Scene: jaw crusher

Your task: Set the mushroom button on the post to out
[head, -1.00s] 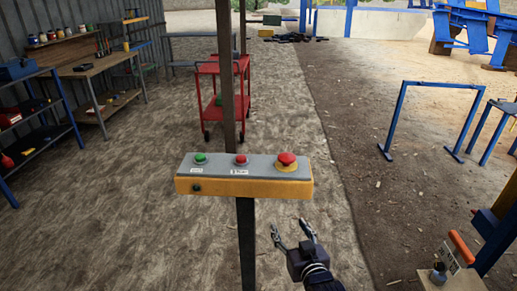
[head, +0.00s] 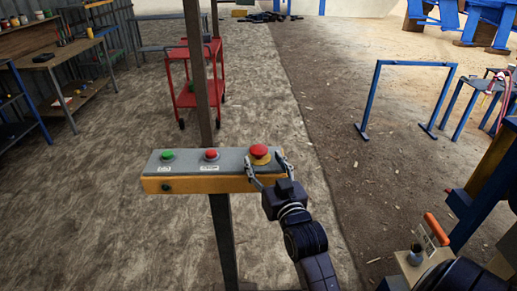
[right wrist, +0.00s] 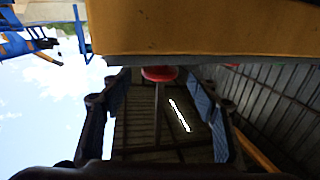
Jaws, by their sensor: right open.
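The mushroom button (head: 259,151), a red cap on a yellow collar, sits at the right end of the grey-topped yellow control box (head: 205,184) on the post (head: 224,235). My right gripper (head: 266,167) is at the box's right end, its open fingers to either side of the button in the head view. In the right wrist view the red cap (right wrist: 160,73) shows between the open fingers, beyond the yellow box side (right wrist: 190,28). I cannot tell whether a finger touches it. Whether the button is in or out is not clear. My left gripper is out of view.
A green button (head: 167,155) and a smaller red button (head: 211,155) sit left on the same box. A red cart (head: 190,85) stands behind the post. A blue frame (head: 415,62) stands at right, with open ground between.

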